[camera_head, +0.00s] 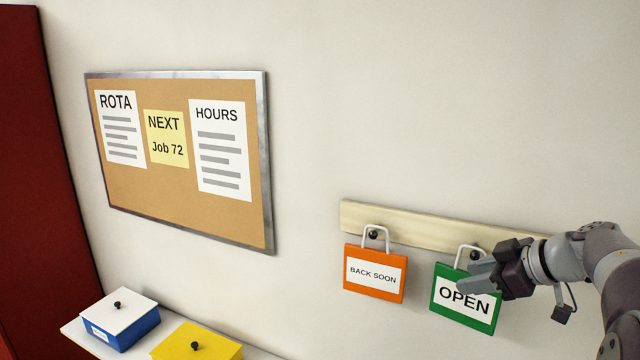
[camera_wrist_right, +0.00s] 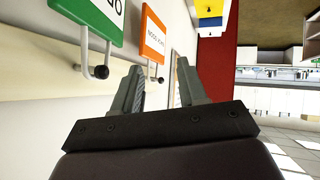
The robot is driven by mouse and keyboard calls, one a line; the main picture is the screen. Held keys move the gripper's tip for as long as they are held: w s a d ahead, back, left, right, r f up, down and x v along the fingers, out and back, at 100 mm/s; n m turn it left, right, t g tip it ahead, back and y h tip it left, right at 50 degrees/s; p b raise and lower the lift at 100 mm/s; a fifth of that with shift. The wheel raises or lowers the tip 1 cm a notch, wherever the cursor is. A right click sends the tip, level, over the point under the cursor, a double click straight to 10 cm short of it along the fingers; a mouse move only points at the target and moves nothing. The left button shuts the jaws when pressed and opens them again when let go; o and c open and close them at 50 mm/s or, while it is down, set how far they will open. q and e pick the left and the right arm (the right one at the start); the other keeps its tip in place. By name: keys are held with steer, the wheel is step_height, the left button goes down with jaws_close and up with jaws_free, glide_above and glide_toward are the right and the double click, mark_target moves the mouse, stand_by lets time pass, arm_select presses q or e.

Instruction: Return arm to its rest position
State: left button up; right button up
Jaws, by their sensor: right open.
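My right gripper (camera_head: 480,273) is at the right of the head view, in front of the green OPEN sign (camera_head: 461,312) and covering part of its upper right. Its fingers are apart with nothing between them; they also show in the right wrist view (camera_wrist_right: 158,84). The green sign hangs by its handle from a dark peg on the wooden rail (camera_head: 420,230). In the wrist view the green sign (camera_wrist_right: 92,14) is at the upper left, apart from the fingers. My left gripper is not in view.
An orange BACK SOON sign (camera_head: 374,273) hangs on the rail left of the green one. A cork board (camera_head: 190,208) is on the wall. A blue box with a white lid (camera_head: 132,327) and a yellow box (camera_head: 180,347) stand on a white shelf (camera_head: 78,332) at lower left.

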steer(key=w+a+f+m+t+b, duration=0.1)
steer(key=w+a+f+t+b, duration=0.2)
steer(key=a, duration=0.1)
steer(key=s+f+m+h+b, duration=0.3)
steer(key=f+m+h+b, duration=0.4)
steer(key=f, duration=1)
steer(key=s+a+f+m+g+b, duration=0.1)
steer(key=s+a+f+g+b, duration=0.2)
steer(key=s+f, duration=0.7)
steer(key=s+a+f+m+g+b, duration=0.1)
steer(key=s+a+f+g, duration=0.4)
steer(key=s+f, duration=0.5)
steer(key=s+g+b, duration=0.1)
steer(key=s+g, duration=0.1)
steer(key=s, duration=0.1)
steer(key=shift+f+y+b, duration=0.2)
steer(key=shift+y+b, duration=0.1)
steer(key=shift+b, duration=0.1)
